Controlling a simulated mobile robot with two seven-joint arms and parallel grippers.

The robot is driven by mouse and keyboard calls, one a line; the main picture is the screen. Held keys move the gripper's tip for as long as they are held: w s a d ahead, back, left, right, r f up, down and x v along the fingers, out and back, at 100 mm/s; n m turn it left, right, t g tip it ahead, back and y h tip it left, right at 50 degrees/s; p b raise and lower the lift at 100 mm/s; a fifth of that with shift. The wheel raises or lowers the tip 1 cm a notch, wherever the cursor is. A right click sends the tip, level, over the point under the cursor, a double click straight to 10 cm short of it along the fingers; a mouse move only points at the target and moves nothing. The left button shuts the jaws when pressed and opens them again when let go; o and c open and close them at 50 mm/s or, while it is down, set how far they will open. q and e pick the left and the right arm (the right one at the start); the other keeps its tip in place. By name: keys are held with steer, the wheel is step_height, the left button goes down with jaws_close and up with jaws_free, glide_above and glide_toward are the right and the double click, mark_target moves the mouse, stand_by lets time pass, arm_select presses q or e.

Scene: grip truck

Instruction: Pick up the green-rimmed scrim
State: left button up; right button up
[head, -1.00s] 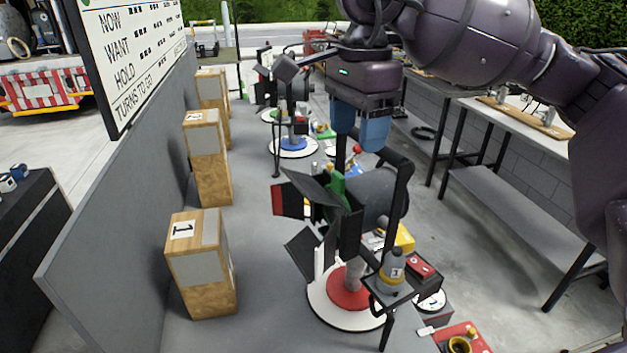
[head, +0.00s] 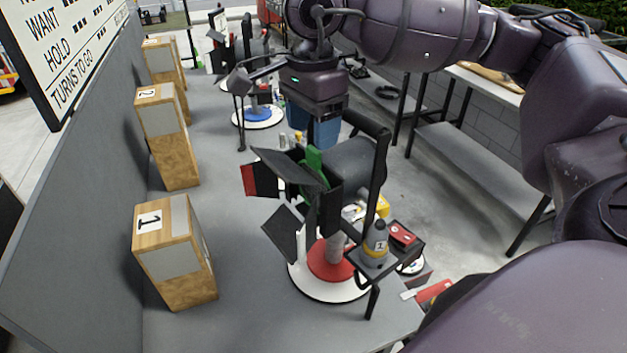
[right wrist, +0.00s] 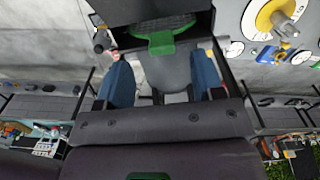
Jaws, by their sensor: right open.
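The green-rimmed scrim (head: 314,160) sits in the front of a black lamp (head: 352,160) with open barn doors. In the head view only its green tab and a strip of rim show between the doors. In the right wrist view its green rim and dark mesh (right wrist: 163,40) show near the top, ahead of the fingers. My right gripper (head: 313,125) points down just behind and above the lamp in the head view. Its blue fingers (right wrist: 162,84) are apart with nothing held between them. My left gripper is not in view.
The lamp stands on a white disc with a red centre (head: 330,286). Numbered wooden blocks (head: 174,250) line the left. Another lamp stand (head: 258,115) is farther back. Grey surface is clear between blocks and lamp.

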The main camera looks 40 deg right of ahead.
steer(key=shift+w+d+f+p, duration=0.1)
steer(key=shift+f+p, duration=0.05)
steer(key=shift+f, duration=0.9)
steer(key=shift+d+f+p, duration=0.1)
steer(key=shift+f+p, duration=0.05)
steer(key=shift+f, duration=0.85)
jaws_close()
